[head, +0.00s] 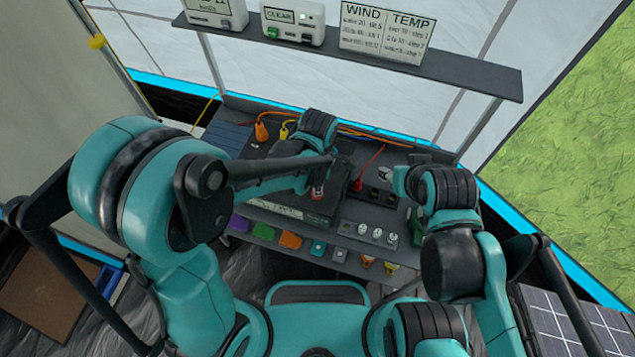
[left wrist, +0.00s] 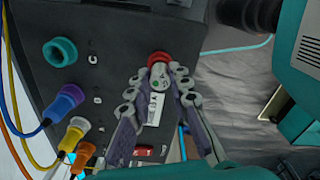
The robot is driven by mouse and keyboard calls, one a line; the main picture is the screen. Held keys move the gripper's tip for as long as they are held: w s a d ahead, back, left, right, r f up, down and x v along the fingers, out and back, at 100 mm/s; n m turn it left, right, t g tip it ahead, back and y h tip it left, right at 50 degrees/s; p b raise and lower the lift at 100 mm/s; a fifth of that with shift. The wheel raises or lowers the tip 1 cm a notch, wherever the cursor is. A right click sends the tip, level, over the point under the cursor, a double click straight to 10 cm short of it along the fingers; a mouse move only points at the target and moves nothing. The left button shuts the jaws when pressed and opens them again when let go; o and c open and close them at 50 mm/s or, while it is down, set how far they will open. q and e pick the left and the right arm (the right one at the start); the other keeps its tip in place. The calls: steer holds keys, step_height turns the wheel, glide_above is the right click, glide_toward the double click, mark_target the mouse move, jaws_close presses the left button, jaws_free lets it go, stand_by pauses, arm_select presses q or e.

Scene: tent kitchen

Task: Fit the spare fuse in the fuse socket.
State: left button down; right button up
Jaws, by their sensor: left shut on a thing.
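My left gripper (left wrist: 158,78) is shut on a small grey and white piece (left wrist: 157,77) with a green dot, which I take for the spare fuse. A red ring or cap (left wrist: 158,58) shows right at its far end, against the dark box (left wrist: 105,35). I cannot tell whether the piece is seated in it. In the head view my left gripper (head: 318,188) is over the dark box, with a bit of red at its tips. My right gripper (head: 400,180) is at the right of the box; its fingers are too small to read.
Several small coloured and silver pieces (head: 290,240) line the bench's front. A red plug cable (head: 370,180) lies between the arms. A shelf (head: 440,75) hangs above.

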arm_select(q)
steer(key=shift+f+b, duration=0.35)
steer(key=shift+f, duration=0.05)
steer(key=c, duration=1.3)
jaws_free()
steer(key=shift+r, duration=0.15)
step_height(320, 180, up, 12)
steer(key=shift+s+f, duration=0.1)
steer(key=shift+s+a+f+m+t+b, duration=0.2)
steer(key=shift+s+a+m+t+b, duration=0.8)
steer(key=shift+a+m, duration=2.05)
steer(key=shift+s+a+f+m+t+b, duration=0.15)
steer(key=shift+s+a+m+t+b, duration=0.4)
steer(key=shift+a+m+t, duration=1.7)
steer(key=shift+s+a+f+m+t+b, duration=0.3)
steer(key=shift+s+a+m+b, duration=0.5)
steer(key=shift+a+m, duration=3)
